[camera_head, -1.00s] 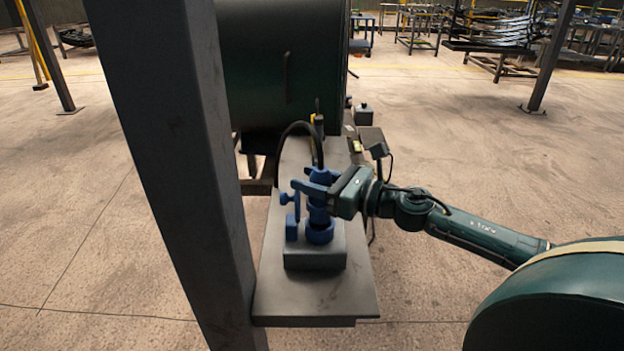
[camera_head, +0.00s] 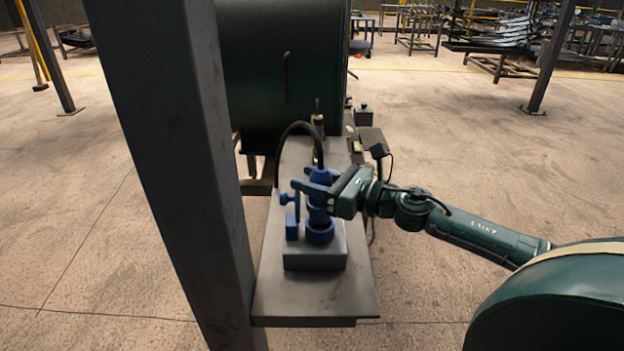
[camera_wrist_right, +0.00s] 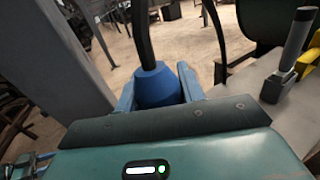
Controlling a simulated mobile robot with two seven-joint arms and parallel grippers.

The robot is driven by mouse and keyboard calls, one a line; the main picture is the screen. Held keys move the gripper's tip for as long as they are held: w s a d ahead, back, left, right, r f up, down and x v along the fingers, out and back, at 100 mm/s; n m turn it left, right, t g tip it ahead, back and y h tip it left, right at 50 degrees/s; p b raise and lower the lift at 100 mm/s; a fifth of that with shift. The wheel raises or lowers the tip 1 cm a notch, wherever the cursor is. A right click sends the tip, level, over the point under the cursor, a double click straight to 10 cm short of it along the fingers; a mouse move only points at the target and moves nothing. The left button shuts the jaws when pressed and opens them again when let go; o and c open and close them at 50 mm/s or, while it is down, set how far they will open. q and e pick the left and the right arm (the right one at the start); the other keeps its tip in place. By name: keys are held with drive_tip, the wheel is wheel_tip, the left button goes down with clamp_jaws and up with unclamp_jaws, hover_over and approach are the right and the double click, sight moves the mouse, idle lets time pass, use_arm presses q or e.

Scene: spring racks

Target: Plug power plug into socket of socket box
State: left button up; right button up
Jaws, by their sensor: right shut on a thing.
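The blue power plug (camera_head: 320,183) stands upright with a black cable curving from its top to the left and back. Its blue top also shows in the right wrist view (camera_wrist_right: 157,86). My right gripper (camera_head: 318,188) is shut on the plug from the right. The socket box (camera_head: 315,257) is a grey block on the bench, with a round blue socket (camera_head: 320,232) on top, directly under the plug. The plug's lower end appears to be at or in the socket; how deep it sits I cannot tell. My left gripper is not in view.
A blue lever-like part (camera_head: 291,215) stands on the box, left of the plug. The narrow bench (camera_head: 318,303) is bare in front. A thick dark post (camera_head: 180,150) stands close on the left. A large dark green drum (camera_head: 270,65) is behind.

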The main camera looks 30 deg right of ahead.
drive_tip(key=shift+f, duration=0.3)
idle(0.4)
drive_tip(key=shift+f+b, duration=0.2)
drive_tip(key=shift+b, duration=0.25)
drive_tip(key=shift+s, duration=0.1)
